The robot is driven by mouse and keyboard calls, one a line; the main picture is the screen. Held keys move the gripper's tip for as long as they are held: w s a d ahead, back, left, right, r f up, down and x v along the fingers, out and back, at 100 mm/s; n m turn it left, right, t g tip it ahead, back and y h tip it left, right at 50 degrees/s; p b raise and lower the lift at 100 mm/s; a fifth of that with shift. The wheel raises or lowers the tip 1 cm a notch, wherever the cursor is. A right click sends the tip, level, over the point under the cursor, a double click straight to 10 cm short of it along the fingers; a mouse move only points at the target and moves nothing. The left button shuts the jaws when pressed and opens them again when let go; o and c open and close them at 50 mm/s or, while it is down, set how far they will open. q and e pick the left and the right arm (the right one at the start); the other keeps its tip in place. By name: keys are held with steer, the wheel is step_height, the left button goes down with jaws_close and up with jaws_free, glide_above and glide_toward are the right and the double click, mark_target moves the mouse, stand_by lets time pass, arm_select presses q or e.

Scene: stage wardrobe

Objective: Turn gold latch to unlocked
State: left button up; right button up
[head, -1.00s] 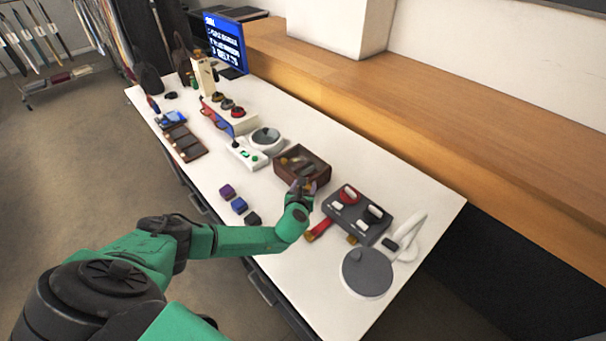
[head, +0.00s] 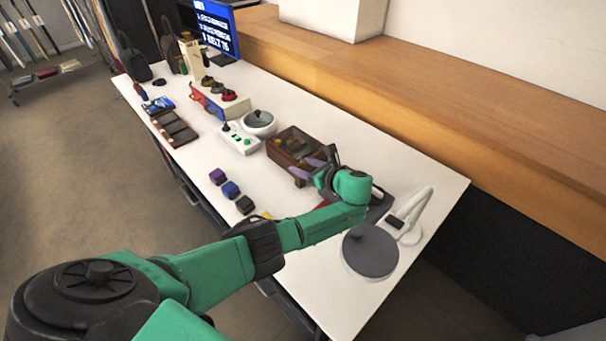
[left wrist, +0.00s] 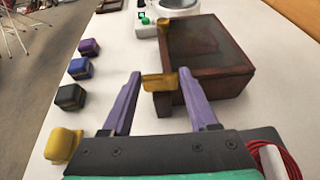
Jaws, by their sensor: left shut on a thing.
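A dark brown box (head: 287,146) with a recessed top stands on the white table; it fills the upper right of the left wrist view (left wrist: 222,85). A gold latch (left wrist: 158,82) sticks out at the box's near corner. A second gold piece (left wrist: 163,22) shows at the box's far corner. In the head view, my left gripper (head: 308,168) is at the box's right end and covers the latch area. My right gripper is not in view.
Purple (head: 217,176), blue (head: 231,189) and black blocks (head: 245,204) and a yellow block (left wrist: 62,146) stand left of the box. A grey panel (head: 378,207) is mostly hidden behind my arm.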

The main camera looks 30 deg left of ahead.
arm_select(q)
steer(key=shift+n+g+b, duration=0.35)
steer(key=shift+n+g, duration=0.05)
steer(key=shift+w+r+y, duration=0.1)
steer(key=shift+y, duration=0.2)
steer(key=shift+a+r, duration=0.1)
steer(key=o, duration=1.3)
steer(key=shift+o, duration=0.4)
